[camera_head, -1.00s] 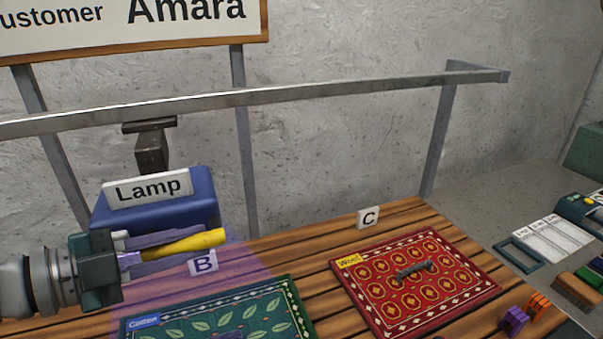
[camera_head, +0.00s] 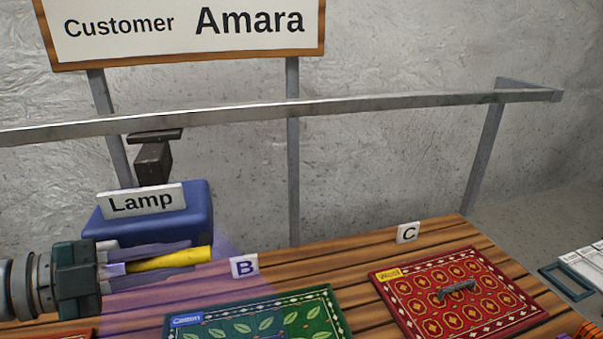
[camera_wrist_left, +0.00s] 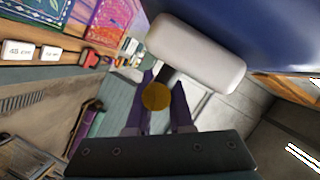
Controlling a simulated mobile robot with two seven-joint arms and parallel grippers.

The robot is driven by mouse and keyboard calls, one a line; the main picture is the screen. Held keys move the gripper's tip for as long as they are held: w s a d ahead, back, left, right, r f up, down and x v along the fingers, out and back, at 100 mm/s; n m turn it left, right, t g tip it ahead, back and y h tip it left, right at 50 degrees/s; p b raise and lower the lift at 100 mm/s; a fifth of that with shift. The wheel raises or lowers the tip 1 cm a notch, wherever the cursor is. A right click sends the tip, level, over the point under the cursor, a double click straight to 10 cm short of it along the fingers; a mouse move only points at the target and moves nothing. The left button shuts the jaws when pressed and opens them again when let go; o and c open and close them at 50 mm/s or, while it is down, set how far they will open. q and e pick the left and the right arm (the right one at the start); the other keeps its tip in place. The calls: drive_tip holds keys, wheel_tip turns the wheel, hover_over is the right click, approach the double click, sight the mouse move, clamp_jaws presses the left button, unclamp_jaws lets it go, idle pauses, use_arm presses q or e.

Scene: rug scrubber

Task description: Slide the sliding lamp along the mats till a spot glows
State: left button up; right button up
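The blue sliding lamp (camera_head: 195,205), with a white "Lamp" plate (camera_head: 142,200), hangs from a dark bracket on the metal rail (camera_head: 370,104). My left gripper (camera_head: 160,260) is around the lamp's yellow handle (camera_head: 185,258), with one finger on each side, and looks shut on it. The handle's round end (camera_wrist_left: 156,96) shows between the fingers in the left wrist view. Violet light falls on the table and the left part of the green "Cotton" mat (camera_head: 310,318). The red "Wool" mat (camera_head: 450,318) lies to the right, outside the light. My right gripper is out of view.
Signs B (camera_head: 244,267) and C (camera_head: 408,232) stand behind the mats on the plank table (camera_head: 330,270). Another mat's edge (camera_head: 50,335) barely shows at lower left. A "Customer Amara" board (camera_head: 185,30) rises behind the rail.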

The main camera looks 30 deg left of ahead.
use_arm(q)
drive_tip(key=o, duration=0.5)
drive_tip(key=shift+c, duration=0.2)
drive_tip(key=b+v, duration=0.1)
drive_tip(key=v, duration=0.9)
drive_tip(key=shift+b, duration=0.3)
drive_tip(key=shift+s, duration=0.1)
